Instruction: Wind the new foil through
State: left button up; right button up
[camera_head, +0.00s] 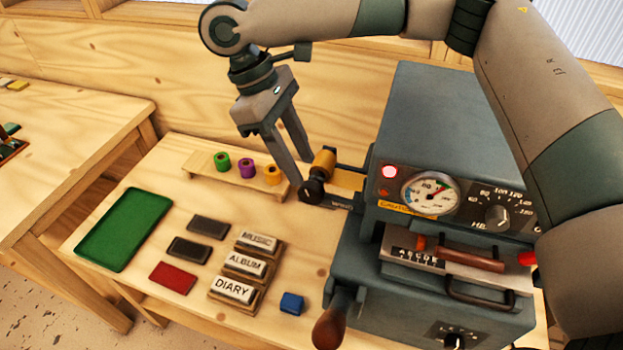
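A gold foil roll (322,165) sits on the left side of the grey stamping machine (440,110). A black knob (313,190) is at its near end, and a yellow-gold strip (348,179) shows between roll and machine. My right gripper (304,180) reaches down from above with its two fingers against opposite sides of the black knob; the far fingertip is partly hidden. Green (222,161), purple (246,168) and orange (272,174) rolls stand on a small wooden rack (205,166) left of the gripper. My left gripper is not in view.
A green tray (124,229), dark and red pads (172,278), label blocks MUSIC, ALBUM and DIARY (234,290) and a blue block (292,303) lie on the table. The machine's lever with a brown grip (329,329) juts out at the front. A gauge (428,194) faces forward.

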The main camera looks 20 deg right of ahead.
aim_at(310, 184)
jog(key=p+x, duration=0.1)
jog(key=x, duration=0.5)
jog(key=shift+s+d+f+p, duration=0.15)
jog(key=shift+f+p, duration=0.2)
grip_shut()
